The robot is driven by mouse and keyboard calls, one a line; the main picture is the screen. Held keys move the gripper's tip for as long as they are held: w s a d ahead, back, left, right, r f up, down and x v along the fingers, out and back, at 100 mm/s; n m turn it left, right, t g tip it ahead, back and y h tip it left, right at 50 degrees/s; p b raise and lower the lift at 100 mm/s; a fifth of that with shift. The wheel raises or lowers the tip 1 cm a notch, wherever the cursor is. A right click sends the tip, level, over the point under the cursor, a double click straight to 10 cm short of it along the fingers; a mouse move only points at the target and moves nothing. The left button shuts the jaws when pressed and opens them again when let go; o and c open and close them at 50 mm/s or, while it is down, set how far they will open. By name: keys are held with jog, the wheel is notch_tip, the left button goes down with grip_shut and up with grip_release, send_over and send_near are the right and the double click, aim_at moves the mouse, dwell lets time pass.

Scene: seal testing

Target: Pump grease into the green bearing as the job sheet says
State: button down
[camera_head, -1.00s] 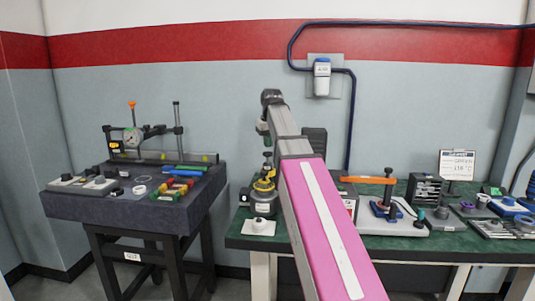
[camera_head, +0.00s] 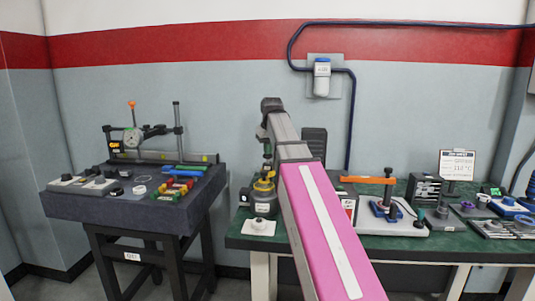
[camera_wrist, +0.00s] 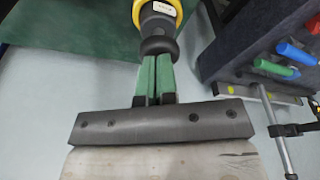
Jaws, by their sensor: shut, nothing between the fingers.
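My gripper (camera_wrist: 157,60) is shut and empty, its two green fingers side by side. In the wrist view its tips are at the black top (camera_wrist: 158,43) of a yellow-collared device, touching it or very close. In the head view this looks like the dark pot with a yellow collar (camera_head: 263,188) at the bench's left end, with my gripper (camera_head: 267,158) above it. The job sheet (camera_head: 457,163) stands on the right of the bench; its writing is too small to read. I cannot surely pick out the green bearing.
The green-topped bench (camera_head: 460,243) holds a fixture with an orange bar (camera_head: 367,180) and several small parts at right. A granite table (camera_head: 110,207) at left carries a dial gauge (camera_head: 132,137) and coloured-handled tools. A gap separates the two.

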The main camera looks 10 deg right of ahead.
jog(key=shift+f, duration=0.65)
jog(key=shift+r, duration=2.1)
jog(key=shift+f, duration=0.2)
